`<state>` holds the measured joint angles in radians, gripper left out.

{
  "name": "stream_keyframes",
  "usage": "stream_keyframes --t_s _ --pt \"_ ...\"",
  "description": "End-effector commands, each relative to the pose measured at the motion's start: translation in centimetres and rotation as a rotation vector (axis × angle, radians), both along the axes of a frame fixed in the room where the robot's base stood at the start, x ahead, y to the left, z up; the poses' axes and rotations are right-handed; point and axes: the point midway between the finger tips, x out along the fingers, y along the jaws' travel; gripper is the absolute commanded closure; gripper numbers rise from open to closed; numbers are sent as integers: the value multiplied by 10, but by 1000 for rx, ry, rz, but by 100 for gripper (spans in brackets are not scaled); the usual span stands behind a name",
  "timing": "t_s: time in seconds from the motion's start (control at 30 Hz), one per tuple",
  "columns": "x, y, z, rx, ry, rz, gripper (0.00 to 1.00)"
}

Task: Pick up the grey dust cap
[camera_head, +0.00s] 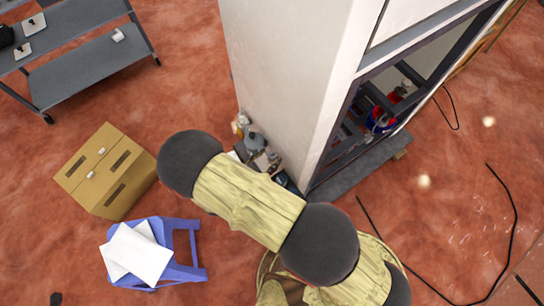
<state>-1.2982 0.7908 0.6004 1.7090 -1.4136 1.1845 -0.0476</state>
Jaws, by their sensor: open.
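I cannot make out the grey dust cap for sure. A small rounded grey object (255,142) sits in a cluster of small items on the floor against the foot of the tall white cabinet (285,70); it is too small to name. My arm (248,200) crosses the middle of the view from the lower right, and its dark joint ends just left of that cluster. The arm covers part of the floor there. My gripper does not show.
A grey cart (88,68) with small items stands at the upper left. A cardboard box (105,170) and a blue stool (187,271) with white sheets stand at the lower left. Black cables (512,205) lie at the right. Red floor is open between the cart and cabinet.

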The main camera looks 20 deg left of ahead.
Motion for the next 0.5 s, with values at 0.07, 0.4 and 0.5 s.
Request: stream_keyframes --t_s 0.07,0.4,0.5 --pt "8 -4 -4 0 0 -3 53" --pt "12 -5 -4 1 -1 1 54" --pt "12 -5 -4 1 1 0 60"
